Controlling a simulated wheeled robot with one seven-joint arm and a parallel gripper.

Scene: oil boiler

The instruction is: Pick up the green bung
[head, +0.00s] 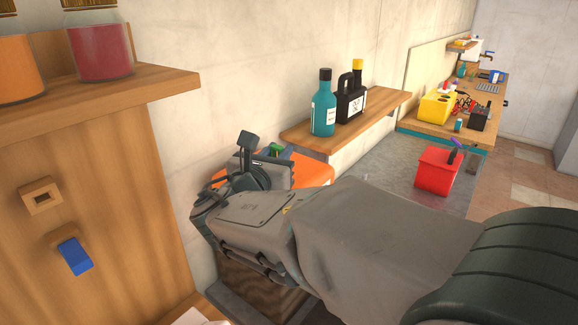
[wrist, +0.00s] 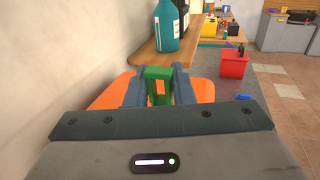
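The green bung (wrist: 158,73) shows in the wrist view as a green loop-shaped piece, with orange seen through its opening. It stands in front of the orange boiler body (wrist: 103,92). My gripper (wrist: 160,80) has one finger on each side of the bung, very close to it. I cannot tell whether the fingers press on it. In the head view only a small bit of the green bung (head: 276,149) shows beyond my gripper (head: 266,158), at the orange boiler body (head: 308,168). My gripper and wrist hide the rest.
A wooden shelf (head: 375,118) with a teal bottle (head: 323,108) and a black bottle (head: 350,102) is on the wall just behind. A red container (head: 437,172) stands farther right. A wooden panel with a blue plug (head: 75,257) is at the left.

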